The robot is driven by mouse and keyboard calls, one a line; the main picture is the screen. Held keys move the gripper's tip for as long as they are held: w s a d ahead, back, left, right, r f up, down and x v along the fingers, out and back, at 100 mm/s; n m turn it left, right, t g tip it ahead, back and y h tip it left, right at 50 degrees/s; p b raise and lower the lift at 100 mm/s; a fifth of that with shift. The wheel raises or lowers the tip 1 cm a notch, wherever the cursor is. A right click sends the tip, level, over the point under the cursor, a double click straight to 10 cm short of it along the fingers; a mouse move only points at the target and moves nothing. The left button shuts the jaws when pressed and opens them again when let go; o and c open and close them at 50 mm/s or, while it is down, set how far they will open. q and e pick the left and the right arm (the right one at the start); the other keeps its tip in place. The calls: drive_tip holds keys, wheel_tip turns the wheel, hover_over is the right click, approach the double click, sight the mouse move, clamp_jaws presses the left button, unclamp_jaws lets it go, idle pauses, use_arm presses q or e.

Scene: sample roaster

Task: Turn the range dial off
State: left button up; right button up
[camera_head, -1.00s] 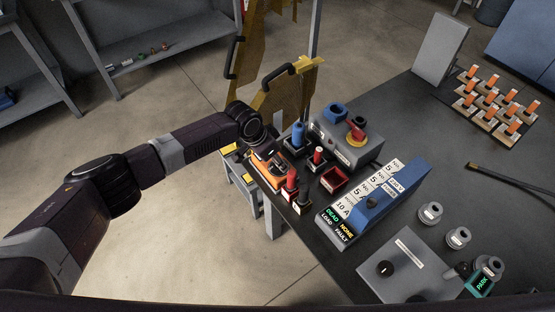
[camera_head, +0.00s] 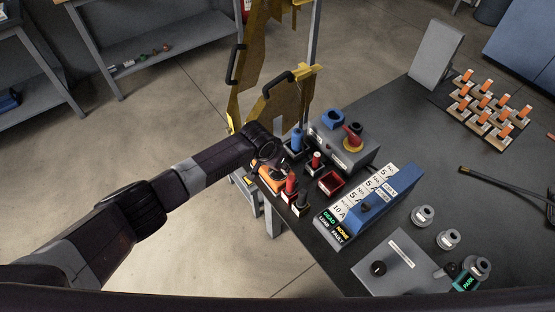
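An orange device (camera_head: 268,181), which looks like a hand-held meter, lies at the near left edge of the dark bench. My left arm reaches in from the left, and its gripper (camera_head: 270,161) is over this device and covers much of its face. No range dial can be made out there, and I cannot tell whether the gripper touches it. The fingers are small and dark, so I cannot tell whether they are open or shut. My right gripper is not in view.
Red and black probe handles (camera_head: 291,183) stand close beside the orange device. Yellow panels (camera_head: 283,101) stand behind.

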use_arm(q)
drive_tip(key=shift+s+d+r+n+y+p, duration=0.15)
drive_tip(key=shift+n+p, duration=0.15)
drive_tip(key=shift+n, duration=0.2)
drive_tip(key=shift+w+d+n+y+p, duration=0.15)
drive_tip(key=shift+n+p, duration=0.15)
drive_tip(key=shift+n, duration=0.2)
drive_tip(key=shift+s+a+n+y+p, duration=0.1)
drive_tip(key=shift+n+y+p, duration=0.25)
drive_tip(key=shift+n, duration=0.55)
drive_tip(key=shift+n+t+y, duration=0.3)
drive_tip(key=shift+n+y, duration=0.35)
drive_tip(key=shift+n, duration=1.05)
drive_tip(key=o, duration=1.2)
drive_tip(key=shift+c, duration=0.2)
